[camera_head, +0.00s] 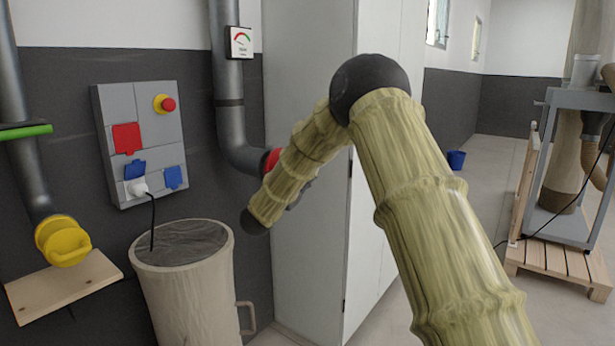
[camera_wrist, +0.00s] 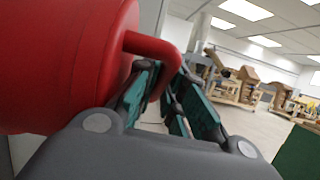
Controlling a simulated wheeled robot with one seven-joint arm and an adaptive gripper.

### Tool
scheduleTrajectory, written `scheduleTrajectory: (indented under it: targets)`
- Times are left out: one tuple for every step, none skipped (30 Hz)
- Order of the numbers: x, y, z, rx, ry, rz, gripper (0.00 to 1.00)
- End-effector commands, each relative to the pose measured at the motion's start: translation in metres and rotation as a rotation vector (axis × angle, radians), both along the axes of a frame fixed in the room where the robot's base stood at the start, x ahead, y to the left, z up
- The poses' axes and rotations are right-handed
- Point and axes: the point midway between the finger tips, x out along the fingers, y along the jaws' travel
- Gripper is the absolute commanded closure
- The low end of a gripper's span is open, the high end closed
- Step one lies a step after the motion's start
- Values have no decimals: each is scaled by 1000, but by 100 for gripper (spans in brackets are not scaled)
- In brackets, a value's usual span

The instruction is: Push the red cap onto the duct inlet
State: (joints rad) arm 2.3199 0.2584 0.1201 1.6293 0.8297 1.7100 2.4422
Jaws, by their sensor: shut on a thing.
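The red cap (camera_wrist: 60,65) fills the left of the wrist view, very close. Its curved red handle (camera_wrist: 158,48) passes between the teal-padded fingers of my gripper (camera_wrist: 172,98), which is shut on it. In the head view, a red part of the cap (camera_head: 271,160) shows at the open end of the grey duct (camera_head: 236,148), which bends to the right. My arm hides most of the cap and the gripper there. The inlet's rim is hidden, so I cannot tell how far the cap sits on it.
A grey cabinet (camera_head: 305,90) stands just behind my arm. A bin (camera_head: 190,290) with a dark top stands below the duct. A wall panel (camera_head: 145,140) carries sockets and a plugged cable. A yellow cap (camera_head: 62,240) sits on the left pipe.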

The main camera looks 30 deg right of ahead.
Motion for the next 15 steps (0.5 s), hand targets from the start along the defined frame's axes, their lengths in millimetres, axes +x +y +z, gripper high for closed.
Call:
scheduleTrajectory:
  targets:
    - [1, 1, 1, -1, -2, 3, 100]
    - [1, 1, 1, -1, -2, 3, 100]
    - [1, 1, 1, -1, -2, 3, 100]
    - [1, 1, 1, -1, -2, 3, 100]
    - [1, 1, 1, -1, -2, 3, 100]
    - [1, 1, 0, -1, -2, 3, 100]
    - [1, 1, 0, -1, -1, 3, 100]
    - [2, 1, 0, -1, -1, 3, 100]
    - [2, 2, 0, -1, -1, 3, 100]
    - [2, 2, 0, -1, -1, 3, 100]
    - [2, 2, 0, -1, -1, 3, 100]
    - [3, 2, -1, 0, -2, 4, 100]
    - [3, 2, -1, 0, -2, 4, 100]
    - [3, 2, -1, 0, -2, 4, 100]
    - [4, 2, -1, 0, -2, 4, 100]
